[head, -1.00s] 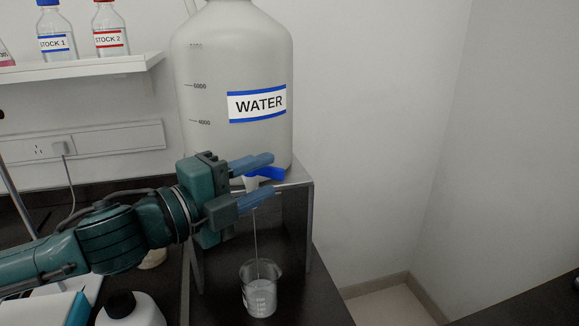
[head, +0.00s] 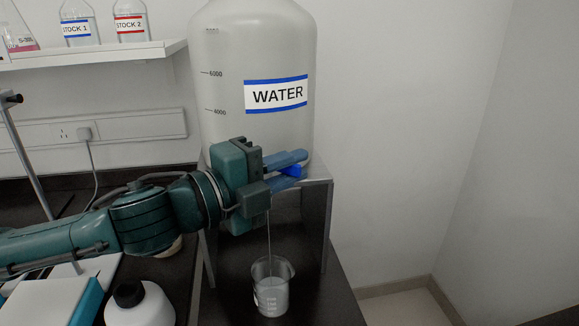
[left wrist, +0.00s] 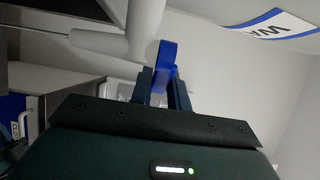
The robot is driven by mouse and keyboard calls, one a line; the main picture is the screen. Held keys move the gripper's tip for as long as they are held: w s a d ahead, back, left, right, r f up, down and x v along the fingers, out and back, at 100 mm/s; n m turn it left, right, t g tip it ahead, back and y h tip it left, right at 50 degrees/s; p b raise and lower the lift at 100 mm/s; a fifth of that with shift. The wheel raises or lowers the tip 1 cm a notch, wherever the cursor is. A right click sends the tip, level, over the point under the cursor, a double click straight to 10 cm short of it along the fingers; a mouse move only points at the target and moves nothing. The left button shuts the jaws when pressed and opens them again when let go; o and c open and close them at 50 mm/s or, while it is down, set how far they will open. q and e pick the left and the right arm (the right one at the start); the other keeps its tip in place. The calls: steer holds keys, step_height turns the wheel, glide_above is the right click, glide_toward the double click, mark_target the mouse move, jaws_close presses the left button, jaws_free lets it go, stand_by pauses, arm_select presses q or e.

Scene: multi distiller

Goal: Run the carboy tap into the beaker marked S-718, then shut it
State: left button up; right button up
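The white carboy (head: 245,50) labelled WATER stands on a raised stand (head: 316,215). Its blue tap lever (head: 291,172) sits between the fingers of my left gripper (head: 290,166), which are closed in on it. In the left wrist view the blue lever (left wrist: 167,58) rises between the two fingertips (left wrist: 164,88). A thin stream of water (head: 269,235) falls from below the gripper into the glass beaker (head: 271,290), which holds some liquid. The beaker's label is at its left edge and unreadable. The tap's spout is hidden behind the gripper. My right gripper is not in view.
A white bottle with a black cap (head: 139,304) stands left of the beaker, below my left arm. A shelf (head: 110,54) with STOCK 1 (head: 78,25) and STOCK 2 (head: 130,22) bottles is at the upper left. The bench right of the beaker is narrow and bare.

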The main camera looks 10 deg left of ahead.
arm_select(q)
jaws_close()
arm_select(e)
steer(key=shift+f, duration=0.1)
arm_select(q)
steer(key=shift+d+n+t+y, duration=0.1)
steer(key=shift+n+t+y, duration=0.2)
steer(key=shift+y, duration=0.1)
steer(key=shift+w, duration=0.15)
steer(key=n+t+y+p, duration=0.1)
steer(key=n+y, duration=0.1)
steer(key=y, duration=0.1)
steer(key=w+n+t+y+p, duration=0.1)
steer(key=n+y, duration=0.2)
steer(key=y, duration=0.1)
steer(key=w+n+t+y+p, duration=0.1)
steer(key=n+y, duration=0.1)
steer(key=y, duration=0.1)
steer(key=shift+w+r+t+y, duration=0.1)
steer(key=shift+w+t+y, duration=0.2)
steer(key=shift+y, duration=0.1)
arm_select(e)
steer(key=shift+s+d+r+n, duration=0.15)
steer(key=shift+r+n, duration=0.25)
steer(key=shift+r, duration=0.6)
arm_select(q)
steer(key=shift+a+n, duration=0.2)
steer(key=shift+n, duration=0.1)
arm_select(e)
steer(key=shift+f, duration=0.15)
